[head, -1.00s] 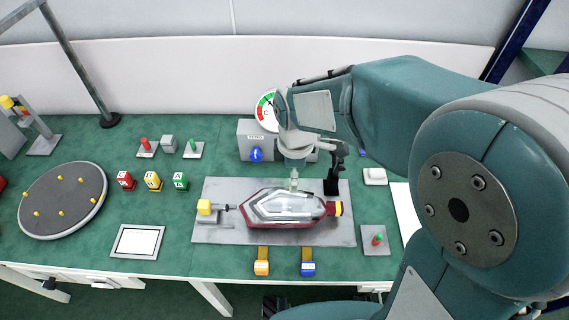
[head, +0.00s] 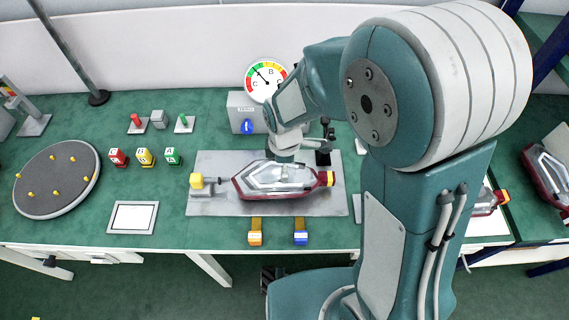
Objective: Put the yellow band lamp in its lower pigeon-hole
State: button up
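A tail lamp (head: 275,181) with a clear lens, red rim and a yellow band at its right end lies on a grey plate (head: 215,208) in the middle of the bench. A second lamp (head: 484,203) with a yellow end lies on a white sheet at the right, partly hidden by my arm. A third red-rimmed lamp (head: 548,178) is at the right picture edge; its band is not clear. My gripper (head: 283,157) is at the back edge of the middle lamp; its fingertips are too small and hidden to read. No pigeon-hole can be made out.
A yellow-tipped clamp (head: 197,181) stands at the plate's left and a black clamp (head: 323,152) behind its right end. A gauge (head: 266,79) stands behind. Orange (head: 255,237) and blue (head: 300,237) tabs sit in front. A round table (head: 57,178) is at left.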

jog(key=shift+a, duration=0.3)
grip_shut()
jog(key=shift+c, duration=0.3)
grip_release()
grip_shut()
jog(key=shift+r, duration=0.15)
jog(key=shift+r, duration=0.35)
jog(key=shift+r, duration=1.1)
jog(key=shift+r, duration=0.65)
